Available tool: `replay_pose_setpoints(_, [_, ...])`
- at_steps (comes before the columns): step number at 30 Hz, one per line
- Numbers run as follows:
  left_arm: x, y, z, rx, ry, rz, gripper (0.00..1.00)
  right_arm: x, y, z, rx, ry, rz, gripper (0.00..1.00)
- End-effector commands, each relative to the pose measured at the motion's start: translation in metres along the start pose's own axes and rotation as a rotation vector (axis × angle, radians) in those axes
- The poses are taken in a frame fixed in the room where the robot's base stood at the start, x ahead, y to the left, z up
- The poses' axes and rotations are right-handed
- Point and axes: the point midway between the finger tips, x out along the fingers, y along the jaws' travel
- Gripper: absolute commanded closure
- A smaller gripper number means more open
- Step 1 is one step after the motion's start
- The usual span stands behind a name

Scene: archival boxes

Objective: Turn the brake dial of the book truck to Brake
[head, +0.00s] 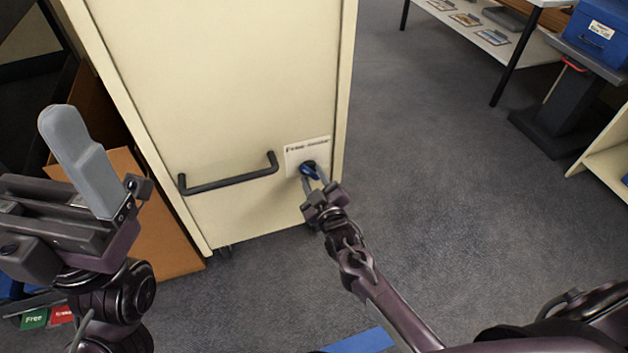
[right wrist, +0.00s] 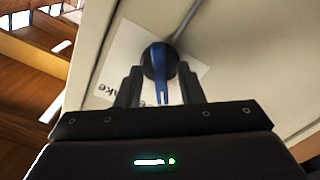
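The book truck (head: 215,90) is a tall cream cabinet with a black bar handle (head: 228,181) on its end panel. The brake dial (head: 308,168) is a dark round knob with a blue lever, right of the handle, below a white label (head: 300,150). "Free" is legible on the label's left; the rest is blurred. In the right wrist view, the dial (right wrist: 160,62) sits between my right gripper's (right wrist: 160,88) fingers, with gaps beside the blue lever. The right gripper (head: 316,182) is open around it. My left gripper (head: 88,165) is raised left of the truck; its finger gap is hidden.
A brown open box (head: 160,225) stands left of the truck. Green (head: 34,319) and red (head: 61,315) tags are at lower left. A white table (head: 500,40) and a blue box (head: 598,35) stand at upper right. The grey floor between is clear.

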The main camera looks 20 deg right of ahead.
Motion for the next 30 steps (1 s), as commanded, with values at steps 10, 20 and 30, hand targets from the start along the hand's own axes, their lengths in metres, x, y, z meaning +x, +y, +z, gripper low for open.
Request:
replay_pose_setpoints(10, [0.000,0.000,0.000,0.000,0.000,0.000,0.00,0.000,0.000,0.000,0.000,0.000,0.000,0.99])
replay_pose_setpoints(20, [0.002,0.000,0.000,0.000,-0.001,0.000,0.00,-0.001,0.000,0.000,0.022,-0.001,-0.001,1.00])
replay_pose_setpoints(30, [0.011,-0.002,0.000,-0.001,-0.017,-0.010,0.00,0.000,0.001,-0.002,0.211,-0.003,-0.001,1.00])
